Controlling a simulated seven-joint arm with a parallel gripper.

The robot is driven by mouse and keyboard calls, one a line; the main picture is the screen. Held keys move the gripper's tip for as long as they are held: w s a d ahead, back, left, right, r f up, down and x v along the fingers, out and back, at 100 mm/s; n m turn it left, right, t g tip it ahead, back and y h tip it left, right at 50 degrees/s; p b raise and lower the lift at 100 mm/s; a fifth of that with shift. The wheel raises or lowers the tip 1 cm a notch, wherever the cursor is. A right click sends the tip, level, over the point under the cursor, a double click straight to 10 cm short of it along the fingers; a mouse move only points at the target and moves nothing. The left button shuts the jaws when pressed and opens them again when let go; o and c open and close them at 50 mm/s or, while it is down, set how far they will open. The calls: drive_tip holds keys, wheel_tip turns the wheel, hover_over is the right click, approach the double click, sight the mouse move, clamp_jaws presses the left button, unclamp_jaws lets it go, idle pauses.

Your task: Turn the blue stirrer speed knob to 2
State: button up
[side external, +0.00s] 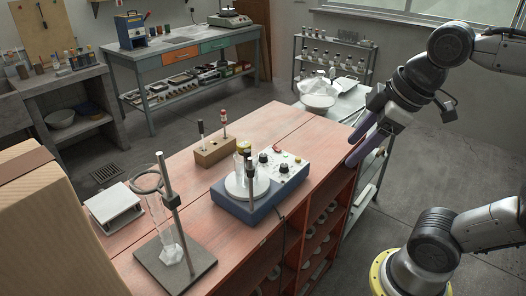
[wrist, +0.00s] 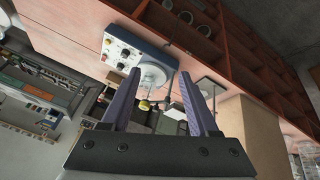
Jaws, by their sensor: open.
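The blue stirrer (side external: 247,208) stands on the red-topped bench, with a round white plate and a light control panel. Its panel carries dark knobs, one nearer the plate (side external: 263,158) and one toward the right (side external: 283,168); markings are too small to read, so I cannot tell which sets speed. The stirrer (wrist: 141,39) also shows in the wrist view, beyond my fingertips. Glassware stands on its plate. My gripper (side external: 352,160) is open and empty, above and right of the stirrer, apart from it. Its two purple fingers (wrist: 159,73) are spread in the wrist view.
A wooden block (side external: 214,152) with upright tools stands behind the stirrer. A ring stand (side external: 176,262) with a glass cylinder and a white box (side external: 113,206) stand at left. A large wooden box (side external: 50,230) fills the left foreground. The bench top right of the stirrer is clear.

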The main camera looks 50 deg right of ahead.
drive_tip(key=w+d+r+n+g, duration=0.1)
drive_tip(key=w+r+n, duration=0.2)
drive_tip(key=w+r, duration=0.35)
drive_tip(key=n+g, duration=0.3)
drive_tip(key=g, duration=0.1)
hover_over(263, 155)
wheel_tip(263, 155, down, 10)
wheel_tip(263, 155, down, 14)
drive_tip(key=shift+f, duration=0.2)
clamp_jaws()
